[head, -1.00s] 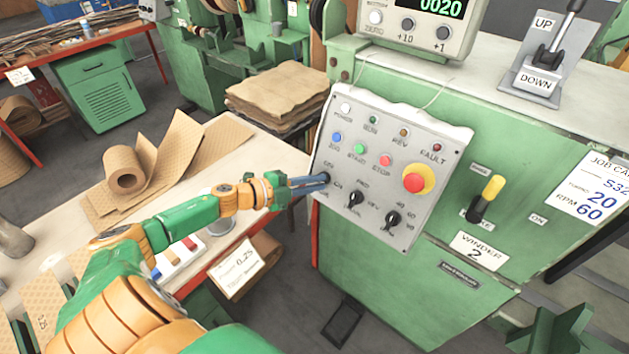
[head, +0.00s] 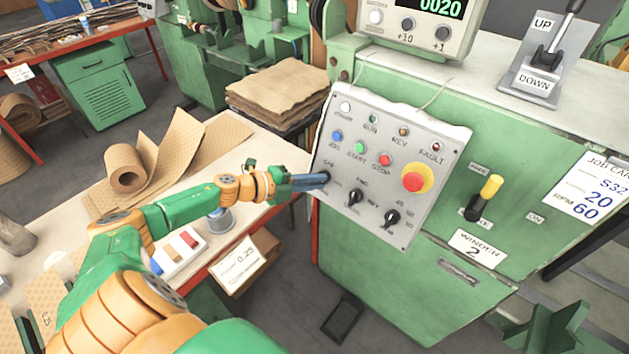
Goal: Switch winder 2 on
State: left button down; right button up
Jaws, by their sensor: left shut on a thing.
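Winder 2 is the green machine (head: 385,270) on the right, with a "WINDER 2" label (head: 478,249). Its tilted grey control panel (head: 330,150) carries lamps, blue, green and red buttons, and a red stop knob (head: 412,181) on a yellow ring. Along its lower part is a row of black rotary knobs. My left gripper (head: 324,180) is shut on the leftmost knob, near an "OFF" label; the fingers mostly hide that knob. The middle knob (head: 355,196) and right knob (head: 392,217) are clear of it. The power lamp (head: 346,107) looks white.
A yellow-handled lever (head: 490,187) stands right of the panel, and an UP/DOWN lever (head: 549,58) on the top. A counter (head: 425,25) reads 0020. Left of the machine, a bench (head: 262,152) holds brown paper rolls (head: 126,170) and small items under my left arm.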

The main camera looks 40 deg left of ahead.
pick_arm(q)
jog(key=c, duration=0.9)
grip_release()
jog(key=p+v, duration=0.1)
jog(key=v, duration=0.6)
jog(key=shift+a, duration=0.15)
